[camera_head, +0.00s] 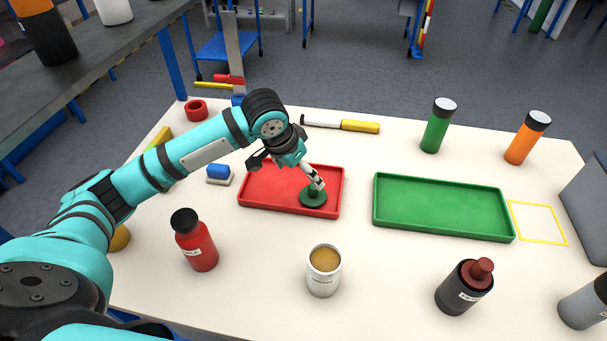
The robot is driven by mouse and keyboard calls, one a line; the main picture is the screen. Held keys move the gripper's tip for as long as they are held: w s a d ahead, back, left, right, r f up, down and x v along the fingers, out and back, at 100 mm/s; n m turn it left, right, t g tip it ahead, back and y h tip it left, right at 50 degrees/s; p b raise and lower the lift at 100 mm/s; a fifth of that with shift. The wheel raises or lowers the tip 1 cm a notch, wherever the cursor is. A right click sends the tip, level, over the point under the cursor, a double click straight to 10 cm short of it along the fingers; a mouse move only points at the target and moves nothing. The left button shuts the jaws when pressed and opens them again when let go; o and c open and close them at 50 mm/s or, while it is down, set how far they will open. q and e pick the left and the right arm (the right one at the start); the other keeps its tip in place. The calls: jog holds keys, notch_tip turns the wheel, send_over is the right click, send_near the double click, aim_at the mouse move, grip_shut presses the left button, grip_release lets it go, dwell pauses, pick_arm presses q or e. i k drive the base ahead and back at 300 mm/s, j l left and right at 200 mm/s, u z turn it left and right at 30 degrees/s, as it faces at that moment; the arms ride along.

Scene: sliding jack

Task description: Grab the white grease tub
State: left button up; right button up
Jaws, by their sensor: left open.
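The white grease tub (323,276) stands upright on the table at the front middle, with tan contents showing at its open top. My left gripper (283,162) is open above the red tray (262,205), behind the tub and clear of it. A dark green round-based piece (313,197) with a pale, black-banded shaft is in the red tray just below the gripper. I cannot tell whether the gripper touches the shaft. My right gripper is not in view.
A red bottle (197,245) stands left of the tub, and a dark bottle with a red-brown cap (463,288) stands right. A green tray (445,230) lies behind right. Green (437,130) and orange (525,143) bottles stand further back. The table (262,275) is clear immediately around the tub.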

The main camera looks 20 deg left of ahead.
aim_at(324, 259)
jog(key=k+l+u, duration=0.25)
jog(key=l, duration=0.25)
jog(key=k+l+u, duration=0.3)
jog(key=l, duration=0.2)
